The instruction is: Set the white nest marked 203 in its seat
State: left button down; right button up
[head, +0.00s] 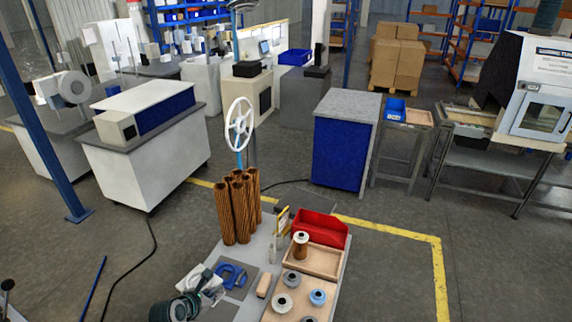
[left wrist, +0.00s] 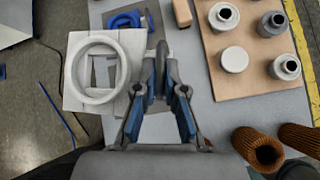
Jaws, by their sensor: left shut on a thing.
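The white nest (left wrist: 72,78) is a pale square plate with a raised ring on it. Its mark cannot be read. My left gripper (left wrist: 161,62) is shut on the nest at its right edge in the left wrist view. In the head view the nest (head: 207,284) and the left gripper (head: 186,302) are above the table's near left part. A blue nest-like piece (head: 232,273) lies on the table beyond and also shows in the left wrist view (left wrist: 124,20). A dark grey square (head: 226,307) on the table may be a seat. My right gripper is not in view.
A wooden board (head: 268,313) with several round parts lies to the right. A tan block (head: 264,285) is beside it. A wooden tray (head: 333,274), a red bin (head: 320,226) and upright brown pleated cartridges (head: 228,210) stand farther back.

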pick_arm(q)
jog(key=s+d+r+m+h, duration=0.1)
jog(key=s+d+r+m, duration=0.15)
jog(key=s+d, duration=0.2)
jog(key=w+a+f+n, duration=0.1)
jog(key=w+a+f+n+p, duration=0.1)
jog(key=w+a, duration=0.1)
jog(key=w+a+f+n+y, duration=0.1)
jog(key=w+a, duration=0.1)
jog(key=shift+p, duration=0.4)
jog(key=w+a+f, duration=0.1)
jog(key=f, duration=0.6)
jog(key=a+f+n+y+p, duration=0.1)
jog(key=a+f, duration=0.1)
jog(key=f, duration=0.5)
jog(key=w+a+f+n, duration=0.1)
jog(key=a+f, duration=0.1)
jog(key=f, duration=0.5)
jog(key=shift+w+a+f+n+y+p, duration=0.1)
jog(key=shift+w+f+n+y+p, duration=0.2)
jog(key=shift+f+y, duration=0.1)
jog(key=shift+r, duration=0.1)
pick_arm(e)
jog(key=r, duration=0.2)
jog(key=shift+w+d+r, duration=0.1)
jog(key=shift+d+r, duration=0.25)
